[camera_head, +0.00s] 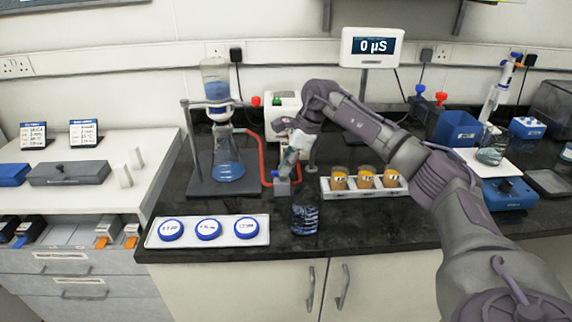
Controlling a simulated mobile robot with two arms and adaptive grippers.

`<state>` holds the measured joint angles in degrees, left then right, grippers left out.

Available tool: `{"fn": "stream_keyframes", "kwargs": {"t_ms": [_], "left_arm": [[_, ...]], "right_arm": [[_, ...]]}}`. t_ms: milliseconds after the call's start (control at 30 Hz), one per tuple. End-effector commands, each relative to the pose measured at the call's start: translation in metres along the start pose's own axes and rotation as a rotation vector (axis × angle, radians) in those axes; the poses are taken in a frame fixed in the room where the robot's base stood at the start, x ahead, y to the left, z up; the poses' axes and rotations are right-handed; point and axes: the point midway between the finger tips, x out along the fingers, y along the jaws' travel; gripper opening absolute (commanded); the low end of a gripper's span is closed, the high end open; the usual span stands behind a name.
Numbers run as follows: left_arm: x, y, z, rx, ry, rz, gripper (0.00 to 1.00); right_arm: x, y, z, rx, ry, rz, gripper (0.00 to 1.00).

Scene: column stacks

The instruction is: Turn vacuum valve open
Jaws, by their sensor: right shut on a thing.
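The vacuum valve (282,188) is a small grey-blue block on the black worktop, beside the red tubing (264,160). My right gripper (288,165) comes down over it from above and is shut on its top part. The fingers hide the valve's handle, so I cannot tell how it is turned. The red tubing runs from the filter flask (229,165), which has blue liquid in it and a clear funnel (216,82) above. My left gripper is not in view.
A white pump box (284,103) stands behind the valve. A display (371,47) reads 0 µS.

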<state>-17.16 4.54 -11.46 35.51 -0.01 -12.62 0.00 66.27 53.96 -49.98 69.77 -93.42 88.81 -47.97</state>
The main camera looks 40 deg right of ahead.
Motion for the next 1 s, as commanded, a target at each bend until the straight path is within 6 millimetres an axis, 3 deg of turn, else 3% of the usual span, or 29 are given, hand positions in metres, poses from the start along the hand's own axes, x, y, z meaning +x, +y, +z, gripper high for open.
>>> {"fn": "stream_keyframes", "kwargs": {"t_ms": [500,533,667,1000], "left_arm": [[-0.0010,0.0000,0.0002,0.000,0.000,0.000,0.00],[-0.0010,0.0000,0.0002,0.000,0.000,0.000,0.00],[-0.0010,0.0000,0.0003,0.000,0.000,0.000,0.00],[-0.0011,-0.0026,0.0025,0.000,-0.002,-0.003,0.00]], "right_arm": [[-0.0015,-0.0012,0.0002,-0.019,-0.001,0.003,0.00],[-0.0015,-0.0012,0.0002,-0.019,-0.001,0.003,0.16],[-0.0012,-0.0011,0.0001,-0.018,0.000,0.003,0.37],[-0.0029,-0.0008,0.0002,-0.017,0.000,0.005,0.38]]}}
